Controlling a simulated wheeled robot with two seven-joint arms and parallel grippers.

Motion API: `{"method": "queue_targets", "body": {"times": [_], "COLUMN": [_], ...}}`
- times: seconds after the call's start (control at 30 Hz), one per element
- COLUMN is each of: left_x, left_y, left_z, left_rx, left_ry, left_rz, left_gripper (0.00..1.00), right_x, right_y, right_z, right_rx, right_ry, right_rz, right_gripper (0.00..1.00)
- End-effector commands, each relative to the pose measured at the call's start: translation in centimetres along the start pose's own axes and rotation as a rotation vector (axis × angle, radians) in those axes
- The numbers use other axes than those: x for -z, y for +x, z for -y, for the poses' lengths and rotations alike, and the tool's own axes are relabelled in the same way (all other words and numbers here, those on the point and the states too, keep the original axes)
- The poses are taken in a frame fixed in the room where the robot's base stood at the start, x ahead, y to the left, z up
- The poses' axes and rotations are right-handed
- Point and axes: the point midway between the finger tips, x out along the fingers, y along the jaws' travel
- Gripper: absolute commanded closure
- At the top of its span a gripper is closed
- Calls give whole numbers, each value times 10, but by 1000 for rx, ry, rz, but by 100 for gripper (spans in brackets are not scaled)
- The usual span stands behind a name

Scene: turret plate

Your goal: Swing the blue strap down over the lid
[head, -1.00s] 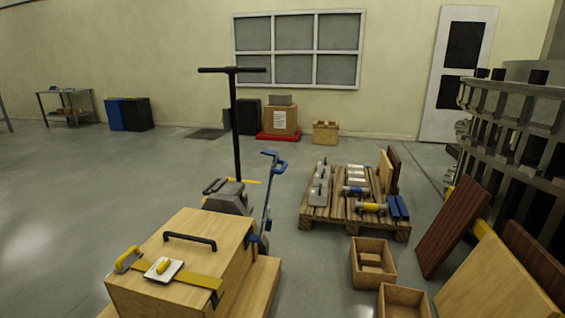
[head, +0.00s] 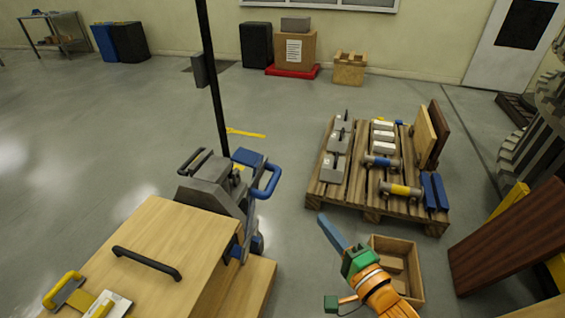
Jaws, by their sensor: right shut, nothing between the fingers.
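The wooden box (head: 168,240) stands at lower left, with a black handle (head: 147,263) on its flat lid. The blue strap (head: 268,182) stands raised at the box's right side, with its blue loop handle up and clear of the lid. The yellow strap (head: 66,290) is at the lid's front left and is cut off by the frame's lower edge. My right gripper (head: 323,219) has its blue fingers shut and empty. It is to the right of the blue strap and apart from it, in front of the pallet. My left gripper is out of view.
A small wooden crate (head: 419,262) lies below and right of my right gripper. A pallet (head: 357,199) with grey blocks and rollers is beyond it. A grey machine with a black post (head: 214,90) stands behind the box. Boards lean at right.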

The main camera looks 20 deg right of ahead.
Motion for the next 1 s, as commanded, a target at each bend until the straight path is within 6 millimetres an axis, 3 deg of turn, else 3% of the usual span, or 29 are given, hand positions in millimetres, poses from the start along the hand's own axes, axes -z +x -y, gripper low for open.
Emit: {"method": "queue_targets", "body": {"times": [0.17, 0.6, 0.8, 1.0], "left_x": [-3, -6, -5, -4], "left_y": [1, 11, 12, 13], "left_z": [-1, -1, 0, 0], "left_rx": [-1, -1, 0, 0], "left_ry": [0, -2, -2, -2], "left_rz": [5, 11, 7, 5], "left_gripper": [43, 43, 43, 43], "right_x": [-2, -2, -24, -31], "right_y": [9, 102, 122, 128], "right_z": [7, 7, 8, 8], "right_rx": [19, 17, 15, 13], "right_ry": [19, 15, 19, 17], "right_rz": [7, 5, 7, 6], "right_gripper": [100, 100, 100, 100]}}
